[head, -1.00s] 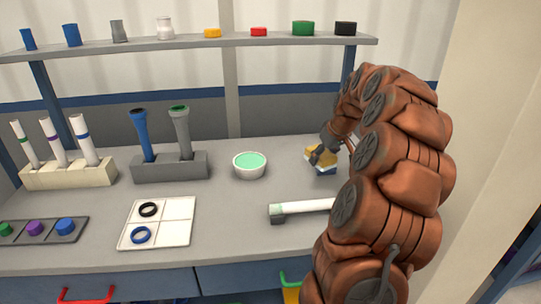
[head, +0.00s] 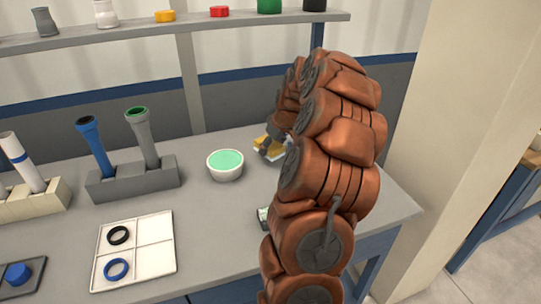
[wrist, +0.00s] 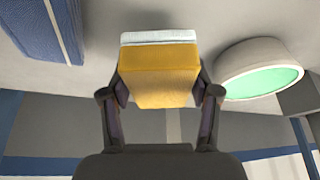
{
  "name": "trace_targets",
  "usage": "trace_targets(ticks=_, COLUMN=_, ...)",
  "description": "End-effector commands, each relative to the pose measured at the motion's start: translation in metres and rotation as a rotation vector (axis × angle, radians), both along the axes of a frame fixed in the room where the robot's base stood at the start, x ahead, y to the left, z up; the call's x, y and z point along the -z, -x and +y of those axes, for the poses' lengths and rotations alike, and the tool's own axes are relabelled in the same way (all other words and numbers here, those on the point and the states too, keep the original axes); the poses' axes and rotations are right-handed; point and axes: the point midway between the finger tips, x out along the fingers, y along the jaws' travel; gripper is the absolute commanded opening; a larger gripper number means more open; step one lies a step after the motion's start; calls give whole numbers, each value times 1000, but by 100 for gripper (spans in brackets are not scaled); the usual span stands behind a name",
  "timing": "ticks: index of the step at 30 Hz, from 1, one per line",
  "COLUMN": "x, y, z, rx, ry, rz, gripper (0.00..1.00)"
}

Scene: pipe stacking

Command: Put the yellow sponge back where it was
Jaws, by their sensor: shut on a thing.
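The yellow sponge (wrist: 158,80) is a block with a pale white and light-blue layer on its far side. In the wrist view my gripper (wrist: 160,95) has one finger on each side of it and is shut on it. In the head view the sponge (head: 262,143) shows only in part, at the right rear of the bench, to the right of the bowl. My gripper (head: 275,143) is there too, mostly hidden by my arm. I cannot tell whether the sponge touches the bench.
A white bowl with green contents (head: 225,165) stands close left of the sponge; it also shows in the wrist view (wrist: 258,70). A grey holder (head: 133,180) with two tubes and a white tray (head: 135,250) with two rings are further left. A blue object (wrist: 42,25) lies upper left in the wrist view.

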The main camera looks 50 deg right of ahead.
Motion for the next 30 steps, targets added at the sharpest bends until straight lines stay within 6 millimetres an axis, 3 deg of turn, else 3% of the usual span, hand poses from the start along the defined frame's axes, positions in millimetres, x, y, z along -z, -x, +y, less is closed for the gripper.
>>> trace_targets(ticks=9, x=35, y=-1, z=1, rx=-2, ry=-1, rz=0, gripper=29)
trace_targets(ticks=22, x=43, y=-1, z=1, rx=-2, ry=1, rz=-2, gripper=29)
trace_targets(ticks=23, x=42, y=-1, z=1, rx=-2, ry=1, rz=-2, gripper=63)
trace_targets(ticks=30, x=41, y=-1, z=1, rx=-2, ry=1, rz=-2, gripper=86)
